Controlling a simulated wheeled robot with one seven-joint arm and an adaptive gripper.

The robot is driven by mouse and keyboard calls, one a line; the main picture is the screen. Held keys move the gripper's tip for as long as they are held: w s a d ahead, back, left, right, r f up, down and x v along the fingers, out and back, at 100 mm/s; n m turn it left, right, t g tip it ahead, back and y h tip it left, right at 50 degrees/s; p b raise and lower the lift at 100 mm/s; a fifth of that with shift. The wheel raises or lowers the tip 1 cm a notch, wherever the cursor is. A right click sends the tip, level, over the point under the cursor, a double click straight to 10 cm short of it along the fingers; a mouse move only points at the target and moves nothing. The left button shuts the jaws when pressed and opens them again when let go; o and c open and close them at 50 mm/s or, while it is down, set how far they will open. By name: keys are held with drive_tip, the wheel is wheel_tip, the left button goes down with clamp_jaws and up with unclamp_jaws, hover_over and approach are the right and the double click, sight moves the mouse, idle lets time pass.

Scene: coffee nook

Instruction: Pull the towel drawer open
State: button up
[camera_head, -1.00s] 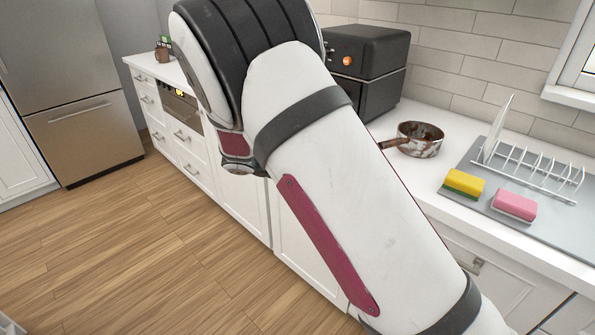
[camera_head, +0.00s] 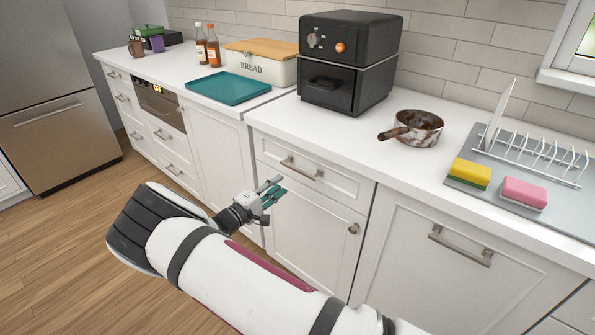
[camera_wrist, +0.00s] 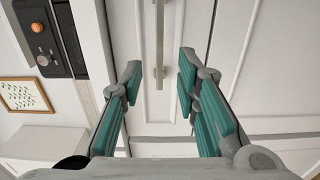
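A white drawer (camera_head: 329,182) with a metal bar handle (camera_head: 301,168) is under the counter below the black oven; it is shut. No label marks it as the towel drawer. My gripper (camera_head: 277,188) is in front of this cabinet, left of and a little below the handle in the head view. Its teal-padded fingers are apart and empty. In the wrist view the gripper (camera_wrist: 160,68) faces a white front, with a bar handle (camera_wrist: 160,42) beyond the fingertips, in line with the gap. The fingers do not appear to touch it.
A cabinet door (camera_head: 306,233) with a knob (camera_head: 353,228) is below the drawer. Another front with a handle (camera_head: 461,246) is to the right. The counter holds a black oven (camera_head: 344,96), a rusty pot (camera_head: 424,133) and a teal tray (camera_head: 228,88). The floor at left is clear.

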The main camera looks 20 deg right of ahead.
sight(297, 171)
drive_tip(key=x, duration=1)
drive_tip(key=shift+w+d, duration=0.1)
drive_tip(key=shift+d, duration=0.1)
drive_tip(key=shift+c, duration=0.5)
clamp_jaws()
